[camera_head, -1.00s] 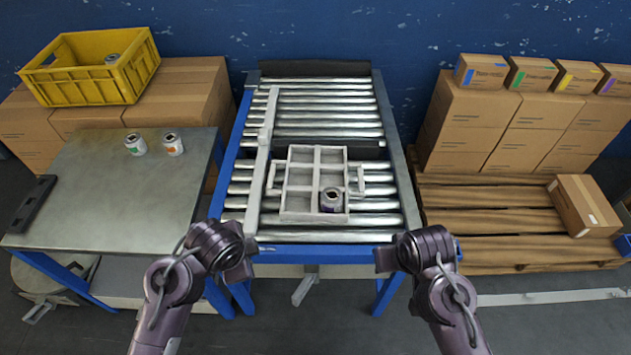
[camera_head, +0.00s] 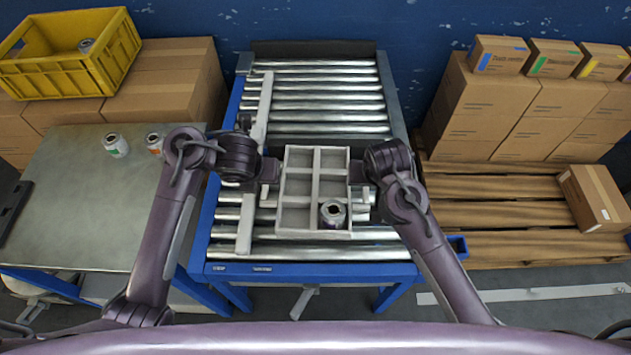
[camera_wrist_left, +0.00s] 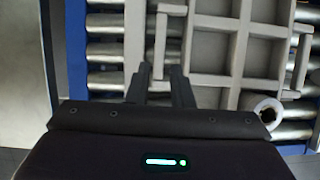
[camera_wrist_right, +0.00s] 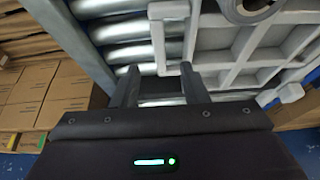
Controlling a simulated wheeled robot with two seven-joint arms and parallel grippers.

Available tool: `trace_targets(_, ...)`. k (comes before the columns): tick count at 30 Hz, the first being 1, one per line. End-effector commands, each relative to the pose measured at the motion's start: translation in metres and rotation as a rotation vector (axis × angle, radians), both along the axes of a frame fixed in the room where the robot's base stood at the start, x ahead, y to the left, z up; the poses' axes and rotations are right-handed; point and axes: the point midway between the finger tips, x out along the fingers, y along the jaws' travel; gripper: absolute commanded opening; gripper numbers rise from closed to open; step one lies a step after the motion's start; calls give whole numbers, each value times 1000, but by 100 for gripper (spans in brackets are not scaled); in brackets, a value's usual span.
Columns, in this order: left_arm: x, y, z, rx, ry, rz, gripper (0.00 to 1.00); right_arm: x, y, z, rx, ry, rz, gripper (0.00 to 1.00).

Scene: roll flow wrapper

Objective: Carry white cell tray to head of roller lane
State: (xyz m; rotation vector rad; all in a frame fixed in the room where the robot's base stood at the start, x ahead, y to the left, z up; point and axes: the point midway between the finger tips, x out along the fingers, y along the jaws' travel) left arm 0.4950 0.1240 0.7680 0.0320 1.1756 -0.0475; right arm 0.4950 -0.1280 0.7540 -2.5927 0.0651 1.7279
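The white cell tray (camera_head: 315,192) lies on the front part of the roller lane (camera_head: 285,238). My left gripper (camera_head: 270,182) is at the tray's left side. My right gripper (camera_head: 360,182) is at the tray's right side. In the right wrist view its fingers (camera_wrist_right: 160,80) are wide apart, with the other handle (camera_wrist_right: 160,38) between and beyond them.
A pale rail (camera_head: 257,135) runs along the lane's left side. The far rollers (camera_head: 320,98) are clear. Two cans (camera_head: 116,145) stand on the metal table (camera_head: 75,215) at left. A yellow crate (camera_head: 75,68) sits on cartons behind it. A pallet with cartons (camera_head: 510,215) is at right.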

Motion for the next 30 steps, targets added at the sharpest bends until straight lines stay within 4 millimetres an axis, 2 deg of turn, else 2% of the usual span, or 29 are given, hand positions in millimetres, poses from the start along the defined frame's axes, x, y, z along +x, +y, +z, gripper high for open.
trace_targets(11,5,-1,-6,3,-4,-2,20,4,-1,-9,-1,1,0,40)
trace_targets(30,28,-1,-68,-3,1,6,20,28,-2,-68,0,0,-1,40)
